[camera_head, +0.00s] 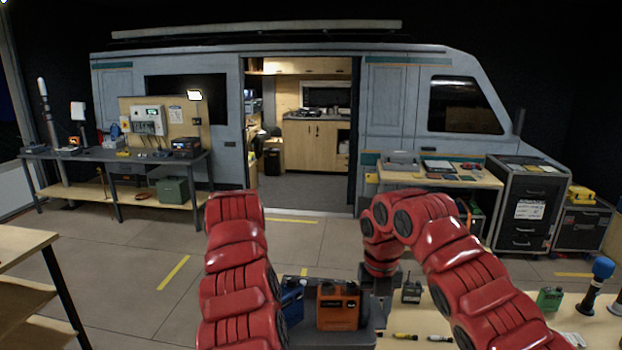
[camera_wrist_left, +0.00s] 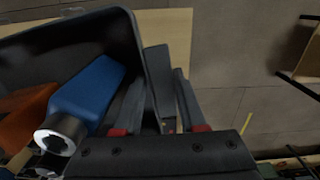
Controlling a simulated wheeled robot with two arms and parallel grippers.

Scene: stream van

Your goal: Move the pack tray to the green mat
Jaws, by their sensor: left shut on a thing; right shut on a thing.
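The pack tray (camera_head: 371,316) is dark grey and sits low in the middle of the head view, between my two red arms. It holds an orange pack (camera_head: 338,306) and a blue pack (camera_head: 291,299). In the left wrist view the tray wall (camera_wrist_left: 95,32) stands beside the blue pack (camera_wrist_left: 88,90) and part of the orange pack (camera_wrist_left: 22,115). My left gripper (camera_wrist_left: 166,92) is shut on the tray's wall; my left arm hides it in the head view. My right gripper (camera_head: 384,287) is shut on the tray's right side. I cannot make out a green mat.
A wooden worktop (camera_head: 415,325) at the right bears a radio (camera_head: 411,293), a green pack (camera_head: 549,299) and a blue-topped tool (camera_head: 602,268). A wooden shelf unit (camera_head: 25,245) stands at the left. Open floor (camera_head: 150,255) lies before the van.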

